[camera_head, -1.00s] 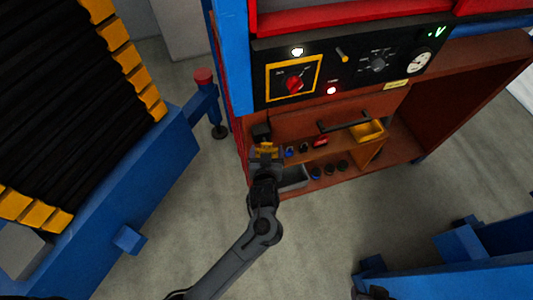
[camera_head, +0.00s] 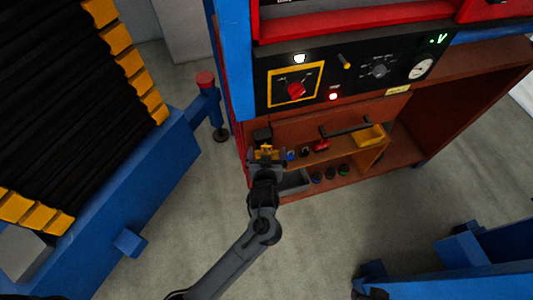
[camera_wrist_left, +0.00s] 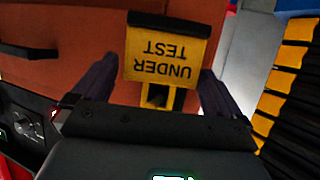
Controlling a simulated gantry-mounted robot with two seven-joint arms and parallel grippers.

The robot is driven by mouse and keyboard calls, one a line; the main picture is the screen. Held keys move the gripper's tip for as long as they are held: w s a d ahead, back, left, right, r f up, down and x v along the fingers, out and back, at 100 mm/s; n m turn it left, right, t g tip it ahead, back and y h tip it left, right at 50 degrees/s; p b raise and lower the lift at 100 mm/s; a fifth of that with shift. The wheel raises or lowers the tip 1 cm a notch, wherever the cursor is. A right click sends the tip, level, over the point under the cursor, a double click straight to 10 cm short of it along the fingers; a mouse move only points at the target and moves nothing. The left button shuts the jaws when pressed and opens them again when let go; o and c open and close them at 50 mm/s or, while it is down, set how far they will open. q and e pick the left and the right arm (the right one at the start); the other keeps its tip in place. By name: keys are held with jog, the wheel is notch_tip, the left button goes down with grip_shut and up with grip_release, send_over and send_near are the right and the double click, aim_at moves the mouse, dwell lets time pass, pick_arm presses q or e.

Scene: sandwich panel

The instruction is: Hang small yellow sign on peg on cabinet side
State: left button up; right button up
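The small yellow sign (camera_wrist_left: 165,50) reads "UNDER TEST" and appears upside down in the left wrist view. It has a dark strip along one edge and a narrow tab with a dark hole. It also shows as a small yellow patch in the head view (camera_head: 266,151), at the cabinet's lower left. My left gripper (camera_wrist_left: 160,70) is open, with its fingers spread on both sides of the sign. A slim gap shows at the left finger; contact at the right finger is unclear. The peg cannot be made out. My right gripper is not in view.
The brown cabinet (camera_head: 435,135) has a shelf with a yellow bin (camera_head: 370,135), a grey tray (camera_head: 294,181) and several small knobs near my gripper. The black control panel (camera_head: 345,70) is above. A blue machine frame (camera_head: 150,200) stands left, with bare floor between.

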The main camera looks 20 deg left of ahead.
pick_arm(q)
jog(key=f+p+v, duration=0.1)
jog(key=p+v, duration=0.9)
jog(key=v, duration=0.1)
jog(key=s+a+m+g+h, duration=0.1)
jog(key=s+a+m+h, duration=0.1)
jog(key=s+a, duration=0.6)
jog(key=s+r+m+g+h, duration=0.1)
jog(key=s+r+m+g, duration=0.1)
jog(key=s+r+g, duration=0.3)
jog(key=s+r+m+g+h, duration=0.1)
jog(key=s+m+g+h, duration=0.15)
jog(key=s, duration=0.35)
notch_tip(320, 180, up, 13)
jog(key=p, duration=1.3)
jog(key=shift+r+y, duration=0.2)
jog(key=shift+y, duration=0.15)
